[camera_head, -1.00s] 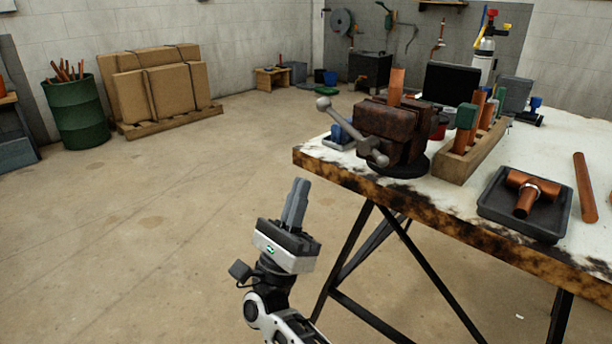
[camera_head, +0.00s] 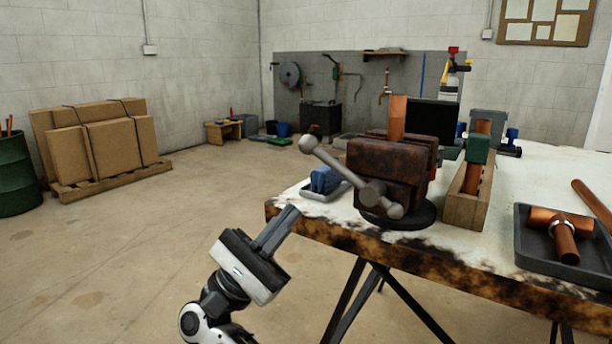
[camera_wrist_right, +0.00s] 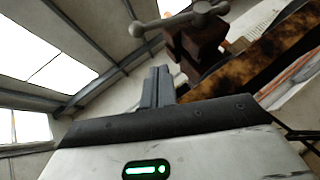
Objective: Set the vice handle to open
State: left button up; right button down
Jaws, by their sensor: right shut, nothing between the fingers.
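A rusty brown vice (camera_head: 388,172) stands on a round dark base near the left corner of the workbench (camera_head: 480,240). Its grey handle (camera_head: 340,166) is a bar with ball ends, slanting from upper left to lower right across the vice's front. A copper pipe (camera_head: 397,118) stands upright at the vice. My right gripper (camera_head: 282,226) is shut and empty, in front of the bench corner, below and left of the handle, apart from it. In the right wrist view the shut fingers (camera_wrist_right: 157,88) point up, with the handle (camera_wrist_right: 180,18) beyond them at upper right. My left gripper is out of view.
A wooden rack (camera_head: 466,208) with copper pipes stands right of the vice. A dark tray (camera_head: 535,262) holds a copper tee fitting (camera_head: 562,232). A small blue item (camera_head: 325,180) lies left of the vice. Open floor lies left of the bench.

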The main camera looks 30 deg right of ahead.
aim_at(350, 174)
notch_tip(350, 174, up, 6)
jog(key=s+d, duration=0.2)
jog(key=shift+s+d+r+p, duration=0.25)
jog(key=shift+s+d+p, duration=0.05)
jog(key=shift+d+p, duration=0.1)
